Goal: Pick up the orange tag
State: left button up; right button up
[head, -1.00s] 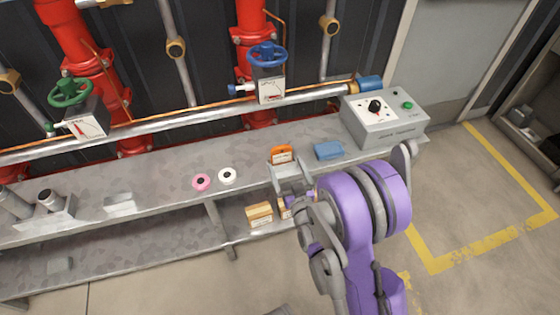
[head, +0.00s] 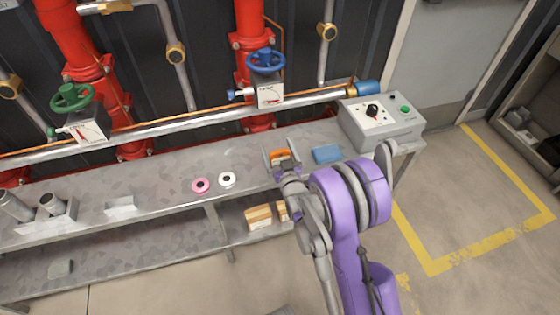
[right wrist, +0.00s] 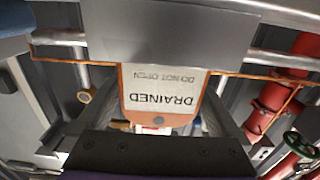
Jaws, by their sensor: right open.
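The orange tag (head: 279,155) is on the grey bench top, between the white tape roll and the blue block. In the right wrist view the tag (right wrist: 160,98) shows a white label reading "DRAINED" and "DO NOT OPEN", upside down. My right gripper (head: 281,152) is open, with its fingers on either side of the tag. I cannot tell whether either finger touches it. Part of the tag is hidden by the gripper in the head view. My left gripper is not in view.
A pink roll (head: 201,186) and a white roll (head: 227,180) lie left of the tag. A blue block (head: 327,154) and a grey control box (head: 381,124) are to its right. A pipe with a blue valve wheel (head: 265,61) runs behind. Wooden blocks (head: 258,216) sit on the lower shelf.

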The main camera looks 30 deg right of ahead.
jog(key=c, duration=1.1)
